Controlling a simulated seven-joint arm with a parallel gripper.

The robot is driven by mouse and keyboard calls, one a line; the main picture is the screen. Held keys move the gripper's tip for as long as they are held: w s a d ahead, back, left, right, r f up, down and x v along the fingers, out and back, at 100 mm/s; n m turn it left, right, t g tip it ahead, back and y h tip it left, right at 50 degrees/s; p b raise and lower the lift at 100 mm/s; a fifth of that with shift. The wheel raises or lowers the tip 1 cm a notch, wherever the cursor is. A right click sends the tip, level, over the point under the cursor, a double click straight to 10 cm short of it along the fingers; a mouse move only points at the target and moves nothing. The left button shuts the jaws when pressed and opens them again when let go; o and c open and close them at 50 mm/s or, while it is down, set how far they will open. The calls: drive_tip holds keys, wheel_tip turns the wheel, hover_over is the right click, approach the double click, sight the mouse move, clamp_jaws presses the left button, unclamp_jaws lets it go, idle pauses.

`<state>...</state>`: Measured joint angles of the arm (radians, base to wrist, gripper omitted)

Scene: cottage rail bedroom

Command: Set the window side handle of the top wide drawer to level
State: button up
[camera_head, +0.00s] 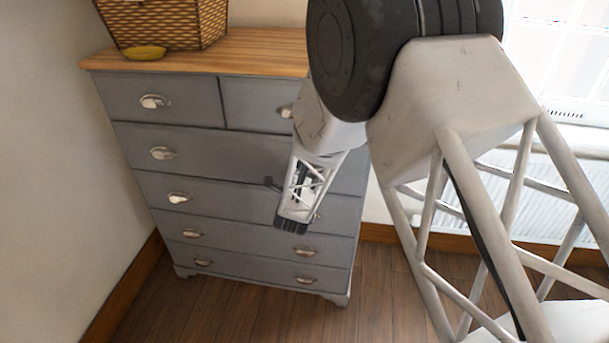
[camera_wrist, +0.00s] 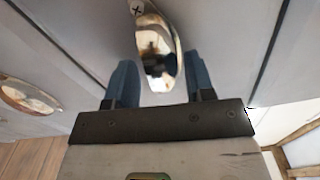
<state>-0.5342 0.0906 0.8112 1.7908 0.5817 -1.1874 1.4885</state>
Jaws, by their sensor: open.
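The grey dresser (camera_head: 140,137) has two small top drawers, with wide drawers below them. The top wide drawer (camera_head: 228,148) is shut, and its window side handle is hidden behind my arm in the head view. In the wrist view a shiny metal cup handle (camera_wrist: 172,42) lies between the two blue fingers of my gripper (camera_wrist: 159,78). A screw shows at its far end; its exact tilt is hard to tell. My gripper is open around it, with visible gaps to both fingers. In the head view my gripper (camera_head: 291,225) is low in front of the dresser's right half.
Another metal handle (camera_wrist: 28,95) shows at the left in the wrist view. A wicker basket (camera_head: 165,22) stands on the wooden dresser top (camera_head: 255,50). The window (camera_head: 565,45) and a radiator (camera_head: 540,190) are at the right. The wooden floor (camera_head: 240,308) in front is clear.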

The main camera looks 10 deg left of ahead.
drive_tip(key=shift+w, duration=0.25)
